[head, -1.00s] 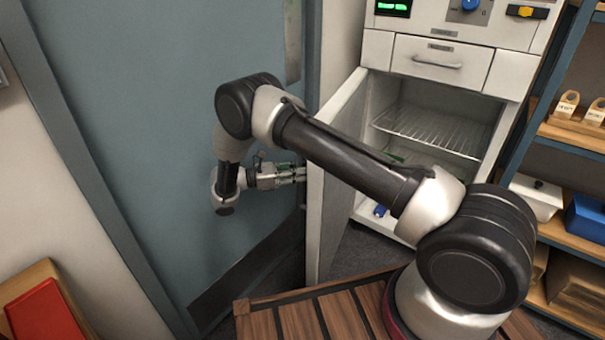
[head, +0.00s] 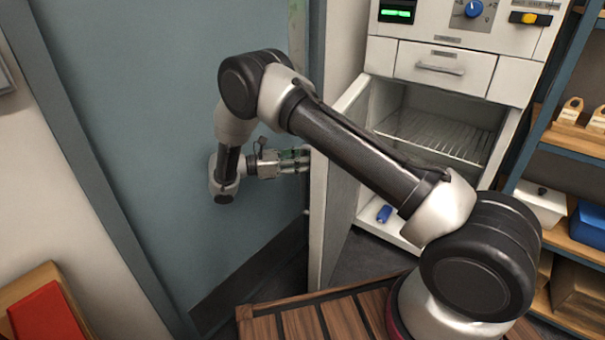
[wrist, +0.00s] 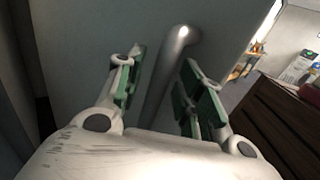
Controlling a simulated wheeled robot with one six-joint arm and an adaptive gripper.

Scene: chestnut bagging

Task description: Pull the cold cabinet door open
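The cold cabinet door (head: 341,190) is swung wide open in the head view, with its pale outer face toward the blue-grey door at left. My gripper (head: 303,160) is at the outer side of this door, with my arm partly hiding the door. In the wrist view the grey bar handle (wrist: 170,72) runs between the two green-padded fingers of my gripper (wrist: 166,85). The fingers are apart, with small gaps showing beside the bar. The cabinet's inside, with a wire shelf (head: 440,137), is exposed. A blue item (head: 384,213) lies at the cabinet's bottom.
A blue-grey room door (head: 130,120) stands close behind my gripper at left. A wooden slatted surface (head: 300,318) lies in front, below the cabinet door. Shelves with a white box (head: 537,203) and a blue bin (head: 588,224) stand at right. A red item (head: 42,312) is at lower left.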

